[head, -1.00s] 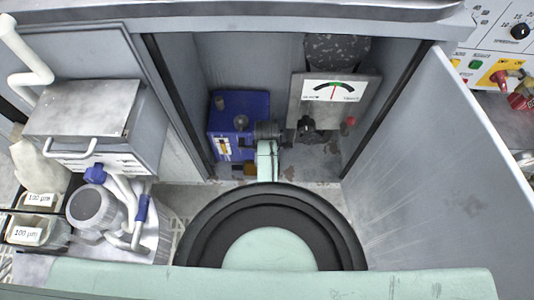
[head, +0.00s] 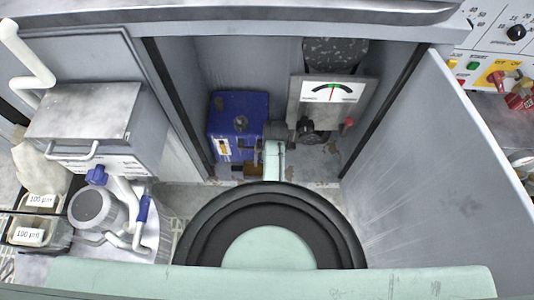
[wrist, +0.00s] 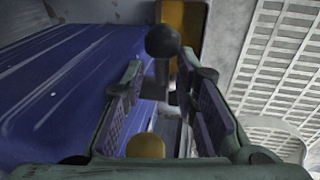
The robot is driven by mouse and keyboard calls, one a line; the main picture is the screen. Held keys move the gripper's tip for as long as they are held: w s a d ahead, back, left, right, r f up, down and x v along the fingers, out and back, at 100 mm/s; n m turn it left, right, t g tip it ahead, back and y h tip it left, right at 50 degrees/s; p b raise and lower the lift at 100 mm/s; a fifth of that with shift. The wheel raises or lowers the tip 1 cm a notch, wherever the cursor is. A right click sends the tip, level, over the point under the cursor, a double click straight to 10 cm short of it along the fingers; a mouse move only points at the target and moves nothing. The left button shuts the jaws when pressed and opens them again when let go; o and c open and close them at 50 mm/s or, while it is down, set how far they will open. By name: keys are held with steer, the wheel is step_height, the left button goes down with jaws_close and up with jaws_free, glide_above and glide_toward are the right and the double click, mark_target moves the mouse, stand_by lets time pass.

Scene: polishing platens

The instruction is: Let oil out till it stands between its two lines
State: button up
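The blue housing (head: 224,108) stands in the open cabinet, with a small light-framed sight gauge (head: 222,147) on its front. The oil level and its two lines are too small to read. The housing's blue wall (wrist: 60,90) fills the left of the wrist view. My gripper (wrist: 163,75) is open beside it. A black ball knob (wrist: 162,41) on a short stem shows between and just beyond the fingertips, and nothing looks gripped. A rounded brass-yellow part (wrist: 146,145) lies lower between the fingers. In the head view my arm hides the housing's lower right.
A grey panel with a dial (head: 331,92) and a red knob (head: 348,122) stands to the right. A brownish-orange part (head: 254,170) sits low beside the housing. The open cabinet door (head: 430,150) bounds the right.

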steer(key=shift+r, duration=0.1)
steer(key=v, duration=1.1)
steer(key=shift+r, duration=0.4)
steer(key=shift+s, duration=0.1)
